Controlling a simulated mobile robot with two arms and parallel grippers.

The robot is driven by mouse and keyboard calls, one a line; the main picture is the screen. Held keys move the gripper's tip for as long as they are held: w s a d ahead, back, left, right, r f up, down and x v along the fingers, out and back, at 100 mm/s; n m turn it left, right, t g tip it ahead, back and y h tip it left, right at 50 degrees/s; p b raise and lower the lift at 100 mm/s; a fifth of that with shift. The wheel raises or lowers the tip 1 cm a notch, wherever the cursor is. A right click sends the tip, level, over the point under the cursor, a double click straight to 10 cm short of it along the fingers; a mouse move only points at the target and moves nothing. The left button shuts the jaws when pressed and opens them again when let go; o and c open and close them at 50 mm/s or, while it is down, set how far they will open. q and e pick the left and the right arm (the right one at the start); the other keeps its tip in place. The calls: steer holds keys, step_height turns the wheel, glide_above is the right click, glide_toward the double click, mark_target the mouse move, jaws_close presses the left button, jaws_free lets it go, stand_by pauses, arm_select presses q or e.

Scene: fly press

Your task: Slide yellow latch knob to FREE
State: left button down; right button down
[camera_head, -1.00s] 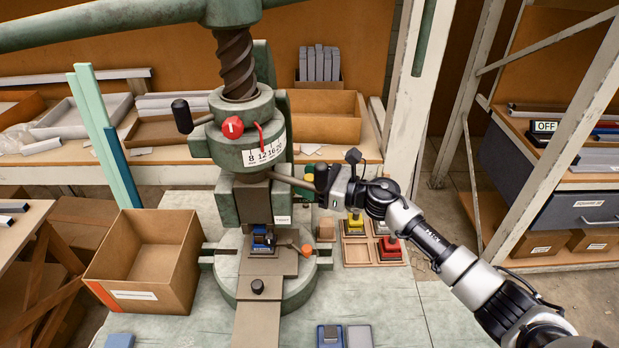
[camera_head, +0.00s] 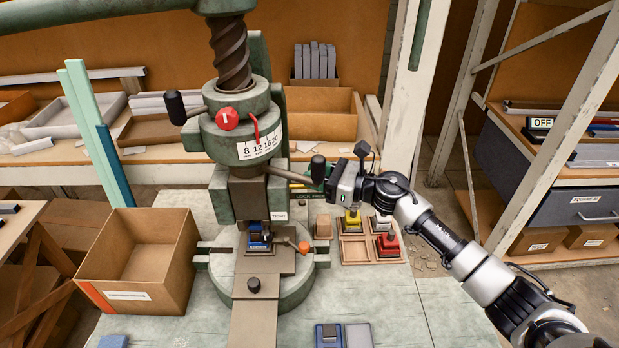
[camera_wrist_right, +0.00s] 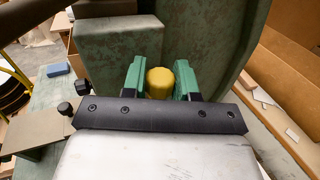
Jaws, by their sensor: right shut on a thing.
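The yellow latch knob (camera_wrist_right: 160,83) shows in the right wrist view as a round yellow cap against the green press body. It sits between the two green fingers of my right gripper (camera_wrist_right: 160,81), which is shut on it. In the head view my right gripper (camera_head: 308,183) reaches in from the right to the side of the press (camera_head: 232,192). A LOCK FREE label (camera_head: 312,196) shows just below the gripper. My left gripper is not in view.
A lever with a black ball knob (camera_head: 318,168) passes close in front of my right gripper. A wooden tray (camera_head: 355,250) with colored blocks stands below it. An open cardboard box (camera_head: 140,285) stands left of the press. The bench front right is mostly clear.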

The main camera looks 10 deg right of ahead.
steer(key=c, duration=1.2)
jaws_free()
steer(key=shift+d, duration=0.15)
steer(key=o, duration=0.3)
steer(key=shift+d, duration=0.15)
steer(key=shift+o, duration=0.2)
steer(key=shift+s, duration=0.1)
steer(key=shift+s+d+f, duration=0.15)
steer(key=shift+d, duration=0.1)
steer(key=b+v, duration=0.4)
steer(key=v, duration=0.6)
steer(key=shift+b, duration=0.35)
steer(key=shift+s+d, duration=0.1)
steer(key=shift+d, duration=0.05)
